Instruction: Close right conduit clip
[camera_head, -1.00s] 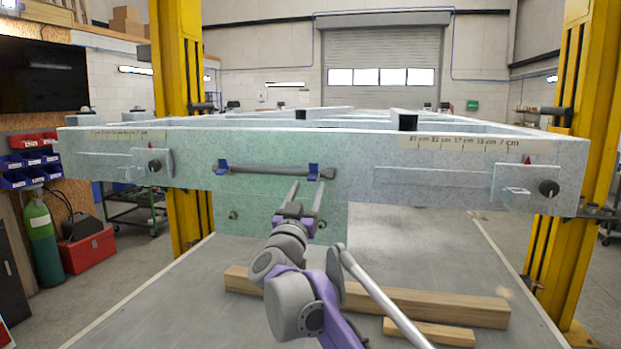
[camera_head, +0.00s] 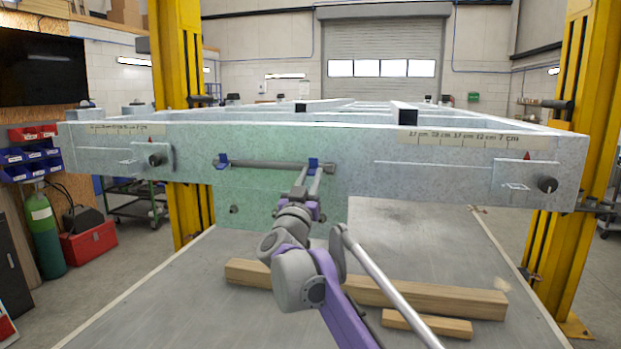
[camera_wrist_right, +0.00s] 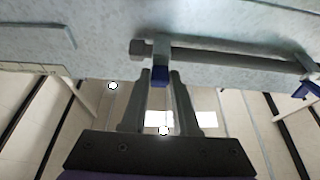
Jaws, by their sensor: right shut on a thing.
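The right conduit clip (camera_head: 313,163) is a small blue piece at the right end of a dark grey conduit (camera_head: 268,165) on the front beam. My right gripper (camera_head: 309,175) reaches up to it from below. In the right wrist view, the blue clip (camera_wrist_right: 160,74) sits between the fingertips of my right gripper (camera_wrist_right: 161,76), which is shut on it. I cannot tell whether the clip is fully closed. The left blue clip (camera_head: 222,160) is at the conduit's other end; it also shows in the right wrist view (camera_wrist_right: 305,88). My left gripper is not in view.
The grey trailer frame beam (camera_head: 420,150) spans the view, with a green-tinted plate (camera_head: 265,205) below the conduit. Wooden beams (camera_head: 440,298) lie on the grey platform under my arm. Yellow lift posts (camera_head: 575,200) stand at both sides.

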